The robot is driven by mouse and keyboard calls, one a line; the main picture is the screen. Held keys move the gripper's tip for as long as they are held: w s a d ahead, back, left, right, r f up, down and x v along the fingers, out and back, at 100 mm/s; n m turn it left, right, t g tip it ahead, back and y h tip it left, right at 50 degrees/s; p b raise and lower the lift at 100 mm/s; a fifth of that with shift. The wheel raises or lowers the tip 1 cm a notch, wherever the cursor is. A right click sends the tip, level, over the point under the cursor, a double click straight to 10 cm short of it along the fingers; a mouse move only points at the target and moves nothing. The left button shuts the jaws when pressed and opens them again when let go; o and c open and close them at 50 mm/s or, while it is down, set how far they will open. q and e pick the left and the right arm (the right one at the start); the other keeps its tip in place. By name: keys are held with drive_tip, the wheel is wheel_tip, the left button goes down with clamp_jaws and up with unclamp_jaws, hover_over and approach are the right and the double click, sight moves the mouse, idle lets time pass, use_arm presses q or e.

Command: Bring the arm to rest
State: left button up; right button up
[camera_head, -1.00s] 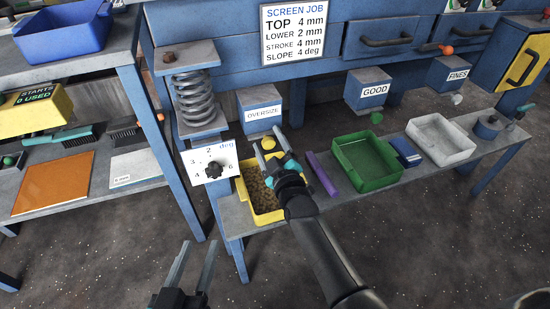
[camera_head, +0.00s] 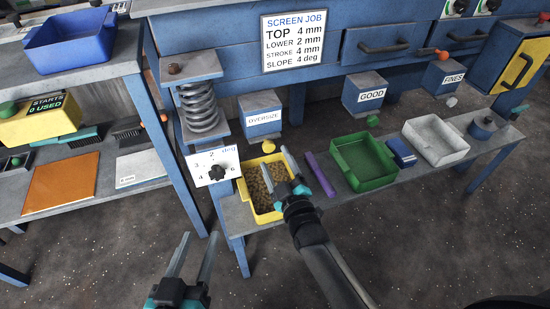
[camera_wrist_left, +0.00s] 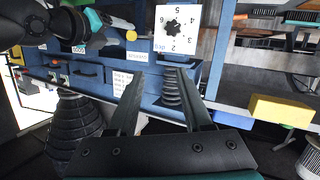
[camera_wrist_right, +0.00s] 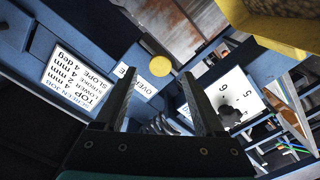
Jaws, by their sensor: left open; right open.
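My right gripper (camera_head: 274,156) is open and empty, its arm reaching in from the lower right. Its fingers appear over the right part of the yellow tray, which holds brown grains. Its open fingers also show in the right wrist view (camera_wrist_right: 158,74). My left gripper (camera_head: 199,236) is open and empty at the lower left, in front of the bench. Its spread fingers also show in the left wrist view (camera_wrist_left: 162,76), with nothing between them. The right arm shows at the upper left there.
The yellow tray (camera_head: 240,219), purple bar (camera_head: 319,174), green tray (camera_head: 336,180), blue block (camera_head: 401,152) and white tray (camera_head: 418,148) lie along the bench. A dial plate (camera_head: 203,160) with a black knob (camera_head: 222,171) stands beside the yellow tray. Floor in front is clear.

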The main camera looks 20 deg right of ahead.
idle(0.4)
